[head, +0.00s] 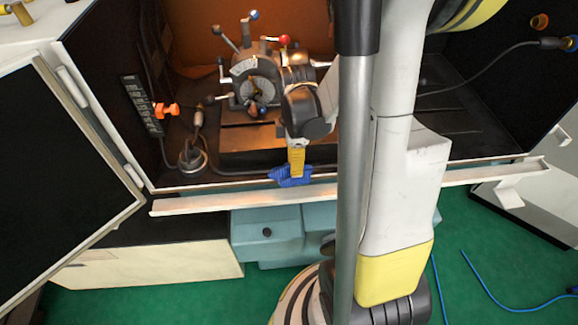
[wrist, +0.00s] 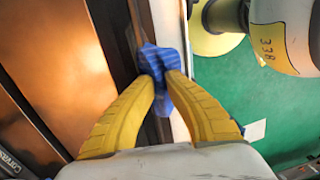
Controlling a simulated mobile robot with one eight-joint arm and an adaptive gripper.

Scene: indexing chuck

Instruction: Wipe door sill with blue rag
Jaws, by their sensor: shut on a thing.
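The blue rag (head: 291,176) is bunched between the yellow fingers of my gripper (head: 296,165). It sits at the long pale door sill (head: 225,202), near the middle of its length. In the wrist view the rag (wrist: 158,62) is pinched between the two fingertips of my gripper (wrist: 161,80). There it overlaps the pale strip of the sill (wrist: 168,22) and its dark inner edge. Whether the rag presses on the sill or hovers just above it, I cannot tell. My arm hides part of the sill right of the rag.
The indexing chuck (head: 255,88) with several ball-ended levers stands inside the enclosure behind the sill. An open door (head: 60,170) stands at left. A cable with an orange part (head: 166,110) hangs inside. Green floor (head: 480,255) with a blue hose lies in front.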

